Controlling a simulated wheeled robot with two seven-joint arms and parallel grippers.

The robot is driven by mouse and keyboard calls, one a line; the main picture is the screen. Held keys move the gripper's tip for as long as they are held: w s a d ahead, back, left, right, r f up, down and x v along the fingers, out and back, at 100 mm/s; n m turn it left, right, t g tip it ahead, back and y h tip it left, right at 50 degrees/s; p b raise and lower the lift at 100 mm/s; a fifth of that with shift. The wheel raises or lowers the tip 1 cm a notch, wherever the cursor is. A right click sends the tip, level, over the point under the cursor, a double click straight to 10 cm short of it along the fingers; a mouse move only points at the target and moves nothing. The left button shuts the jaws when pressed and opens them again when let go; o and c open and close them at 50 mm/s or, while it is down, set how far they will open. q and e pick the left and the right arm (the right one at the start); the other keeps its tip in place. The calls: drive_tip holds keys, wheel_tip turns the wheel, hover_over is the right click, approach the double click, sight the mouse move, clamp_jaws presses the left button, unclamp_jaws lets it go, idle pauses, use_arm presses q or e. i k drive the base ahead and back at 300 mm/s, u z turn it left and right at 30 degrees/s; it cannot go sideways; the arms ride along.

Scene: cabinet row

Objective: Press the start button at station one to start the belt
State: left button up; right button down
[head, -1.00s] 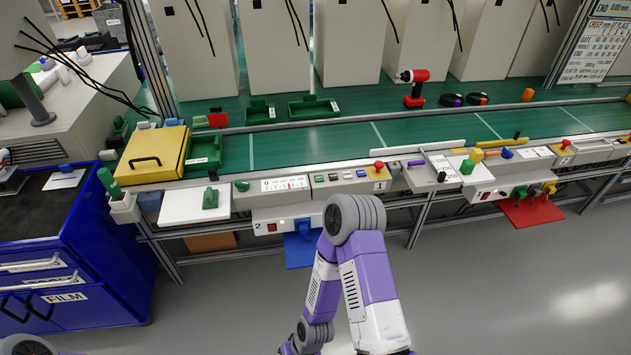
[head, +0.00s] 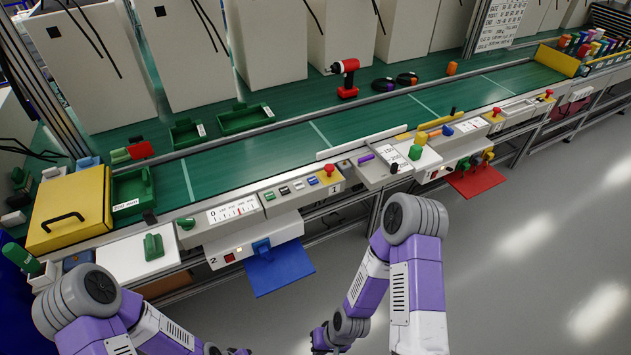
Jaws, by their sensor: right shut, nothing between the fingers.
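The station one panel (head: 248,208) is the pale control strip on the belt's front edge, marked "1". It carries a green button (head: 269,196), dark and pale buttons, a blue button (head: 313,181) and a red mushroom button (head: 329,170) on a yellow base. The lettering by the buttons is too small to read. My right gripper (head: 319,340) is low at the bottom edge, in front of and below the panel, shut and empty, well apart from it. My left arm reaches in at lower left; its gripper end is barely in view at the bottom edge.
The green belt (head: 245,160) runs behind. A yellow box (head: 70,212) stands at left, a white plate (head: 125,262) before it. The floor at right is clear.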

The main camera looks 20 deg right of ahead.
sight(269, 195)
drive_tip(key=z, duration=0.25)
drive_tip(key=i, duration=0.7)
drive_tip(key=u, duration=0.5)
drive_tip(key=i, duration=0.5)
drive_tip(key=u, duration=0.55)
